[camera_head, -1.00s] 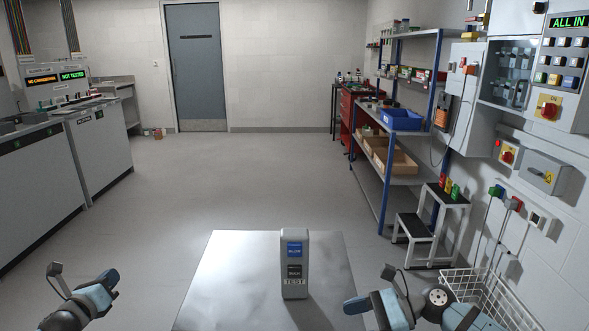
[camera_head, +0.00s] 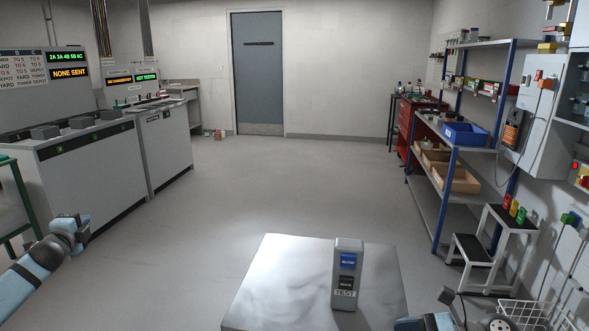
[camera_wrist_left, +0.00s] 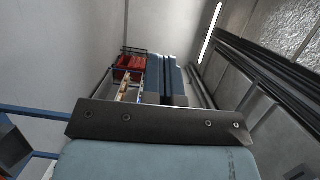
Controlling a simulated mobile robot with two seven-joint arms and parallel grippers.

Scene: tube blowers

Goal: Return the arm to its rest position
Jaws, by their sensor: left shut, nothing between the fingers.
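My left gripper (camera_head: 76,228) is at the left of the head view, at the end of my pale blue left arm. It is shut and empty, held over open floor and apart from the metal table. In the left wrist view a dark bolted plate and a pale blue housing fill the bottom; fingertips are not clear there. My right arm (camera_head: 425,322) shows only in part at the bottom edge, right of the table, and its jaws cannot be made out.
A grey TEST unit (camera_head: 346,275) stands upright on the metal table (camera_head: 270,285) in front. Grey cabinets (camera_head: 85,185) and a green frame (camera_head: 24,205) stand left. Shelving (camera_head: 425,205) and a step stool (camera_head: 475,262) stand right. The middle floor is clear.

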